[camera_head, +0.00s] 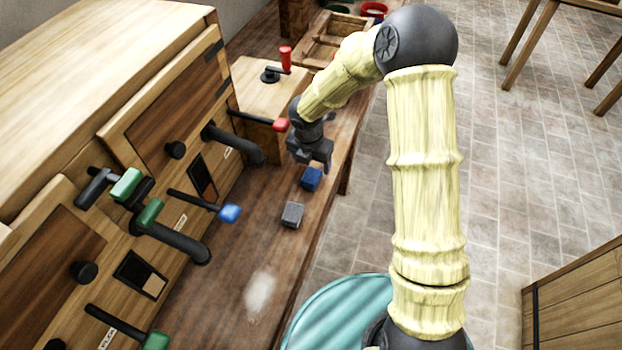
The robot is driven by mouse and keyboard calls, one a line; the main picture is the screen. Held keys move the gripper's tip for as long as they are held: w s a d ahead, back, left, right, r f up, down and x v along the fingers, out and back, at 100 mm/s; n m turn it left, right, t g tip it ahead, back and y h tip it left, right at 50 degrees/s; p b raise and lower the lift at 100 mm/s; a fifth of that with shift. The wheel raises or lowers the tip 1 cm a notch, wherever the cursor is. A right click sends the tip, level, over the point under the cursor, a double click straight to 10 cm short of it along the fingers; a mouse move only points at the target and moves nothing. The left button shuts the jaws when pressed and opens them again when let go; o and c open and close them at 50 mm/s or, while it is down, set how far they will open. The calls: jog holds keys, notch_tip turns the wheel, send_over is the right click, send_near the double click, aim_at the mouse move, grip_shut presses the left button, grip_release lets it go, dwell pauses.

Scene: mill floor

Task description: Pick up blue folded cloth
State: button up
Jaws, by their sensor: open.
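The blue folded cloth (311,179) is a small blue block-like shape on the wooden bench, near its right edge. My gripper (314,164) is open just above and behind it, pointing down. Its dark fingers stand close over the cloth's far side. I cannot tell whether they touch it. No cloth is visibly held.
Wooden cabinets with levers, including a blue-tipped one (230,213), line the left. A red-tipped lever (281,124) juts out close to my gripper.

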aim_at(311, 176)
jog(key=shift+w+f, duration=0.15)
jog(key=shift+f, duration=0.8)
jog(key=shift+w+f, duration=0.1)
jog(key=shift+f, duration=0.15)
jog(key=shift+w+d, duration=0.1)
jog(key=shift+s+a+f, duration=0.15)
jog(key=shift+s+a, duration=0.05)
jog(key=shift+a, duration=0.05)
jog(key=f, duration=0.4)
jog(key=shift+w+d+f, duration=0.1)
jog(key=shift+w+f, duration=0.15)
jog(key=shift+f, duration=0.15)
